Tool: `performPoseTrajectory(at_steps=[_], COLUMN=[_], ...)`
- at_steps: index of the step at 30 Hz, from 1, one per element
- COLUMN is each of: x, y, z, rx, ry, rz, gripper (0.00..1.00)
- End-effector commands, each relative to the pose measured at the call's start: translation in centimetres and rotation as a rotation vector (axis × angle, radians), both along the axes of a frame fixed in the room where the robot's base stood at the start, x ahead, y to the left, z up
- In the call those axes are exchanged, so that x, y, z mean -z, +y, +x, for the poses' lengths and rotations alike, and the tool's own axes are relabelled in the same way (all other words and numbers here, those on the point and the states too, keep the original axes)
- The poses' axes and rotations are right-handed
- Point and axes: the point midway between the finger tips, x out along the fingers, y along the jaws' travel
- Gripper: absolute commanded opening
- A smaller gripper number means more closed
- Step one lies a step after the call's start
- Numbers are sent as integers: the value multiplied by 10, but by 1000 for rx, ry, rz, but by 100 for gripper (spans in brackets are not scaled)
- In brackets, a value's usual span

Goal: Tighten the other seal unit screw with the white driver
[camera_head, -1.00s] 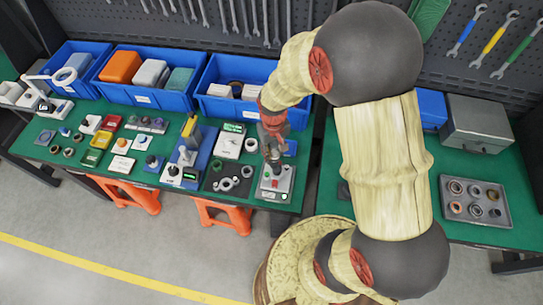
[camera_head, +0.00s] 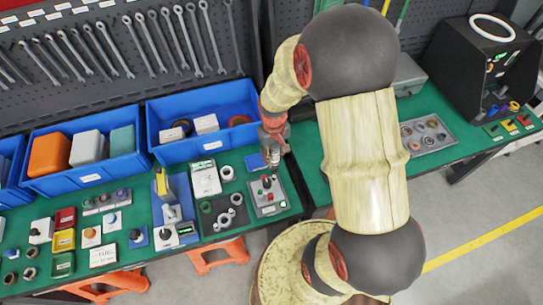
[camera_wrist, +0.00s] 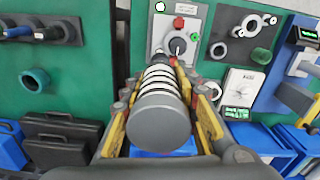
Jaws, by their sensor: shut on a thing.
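My gripper (camera_wrist: 165,95) is shut on a banded cylinder, which looks like the white driver (camera_wrist: 158,118), with a grey end towards the wrist camera and white and black rings. In the head view my gripper (camera_head: 272,152) is at the back edge of this panel (camera_head: 271,209).
A dark plate with metal rings (camera_head: 222,213) lies left of the panel, beside a white dial box (camera_head: 205,178). Blue bins (camera_head: 200,140) line the bench's back. A tray of rings (camera_head: 428,134) and a black machine (camera_head: 478,60) stand right.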

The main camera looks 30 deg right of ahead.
Motion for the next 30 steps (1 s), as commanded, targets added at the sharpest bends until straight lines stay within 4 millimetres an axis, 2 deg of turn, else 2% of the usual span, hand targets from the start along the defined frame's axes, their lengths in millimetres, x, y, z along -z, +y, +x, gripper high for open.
performPoseTrajectory(at_steps=[5, 18, 30], x=[8, 45, 48], y=[0, 0, 0], z=[0, 1, 1], rx=[-4, -3, -3], ry=[-1, -1, -2], rz=[0, 0, 0], gripper=[0, 0, 0])
